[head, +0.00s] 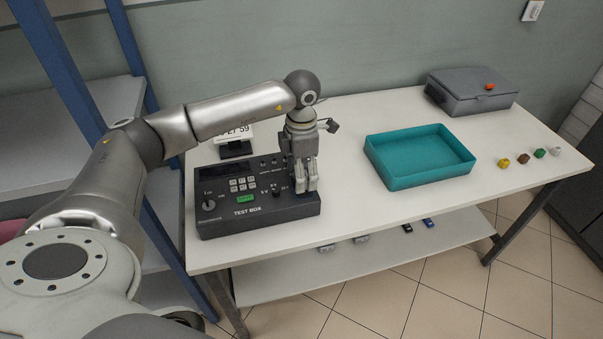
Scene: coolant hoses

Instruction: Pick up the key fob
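I cannot make out a key fob for certain. Two small items, one black (407,228) and one blue (429,223), lie on the lower shelf below the tabletop, too small to identify. My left gripper (306,188) points down over the right end of the grey test box (245,213), its fingers in front of the panel. The fingers look close together, but whether they touch or hold anything is unclear. The part of the panel behind them is hidden. My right gripper is out of view.
A teal tray (436,178), seemingly empty, stands mid-table. A grey case (468,100) is at the back right, with several small coloured parts (523,159) along the right end. A small display (235,147) stands behind the test box. The front right tabletop is clear.

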